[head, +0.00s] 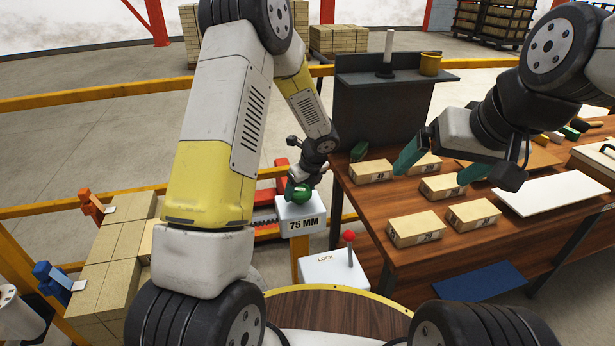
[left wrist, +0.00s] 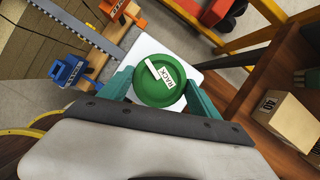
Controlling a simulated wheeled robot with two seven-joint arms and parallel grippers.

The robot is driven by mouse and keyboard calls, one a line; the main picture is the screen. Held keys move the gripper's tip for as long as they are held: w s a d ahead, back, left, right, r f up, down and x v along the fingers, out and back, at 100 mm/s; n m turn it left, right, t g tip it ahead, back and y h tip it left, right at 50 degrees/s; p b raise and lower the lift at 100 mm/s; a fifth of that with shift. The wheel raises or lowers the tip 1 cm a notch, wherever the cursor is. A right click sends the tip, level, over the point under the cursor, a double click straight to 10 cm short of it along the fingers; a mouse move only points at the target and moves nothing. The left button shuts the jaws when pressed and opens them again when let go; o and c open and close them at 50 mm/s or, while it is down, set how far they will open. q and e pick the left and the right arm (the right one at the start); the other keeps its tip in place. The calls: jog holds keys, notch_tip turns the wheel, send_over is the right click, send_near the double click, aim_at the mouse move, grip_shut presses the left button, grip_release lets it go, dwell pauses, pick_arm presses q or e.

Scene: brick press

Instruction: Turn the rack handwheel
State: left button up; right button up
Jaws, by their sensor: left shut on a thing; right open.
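The green rack handwheel (head: 299,193) sits on top of the white box marked 75 MM (head: 301,222). In the left wrist view the handwheel (left wrist: 160,84) is a round green disc with a white label reading RACK. My left gripper (head: 303,184) is shut on the handwheel, with one teal finger on each side of its rim; the fingers also show in the left wrist view (left wrist: 158,92). My right gripper (head: 436,162) is open and empty above the wooden table. A toothed rack (head: 264,222) runs left from the box.
A LOCK box (head: 331,270) with a red-knobbed lever (head: 349,238) stands in front. Several bricks (head: 416,228) and a white board (head: 551,193) lie on the wooden table (head: 478,250). Orange (head: 92,206) and blue (head: 50,279) clamps stand by the brick stack (head: 112,262) at left.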

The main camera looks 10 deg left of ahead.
pick_arm(q)
jog(key=o, duration=1.4)
jog(key=shift+c, duration=0.2)
jog(key=shift+v, duration=3.9)
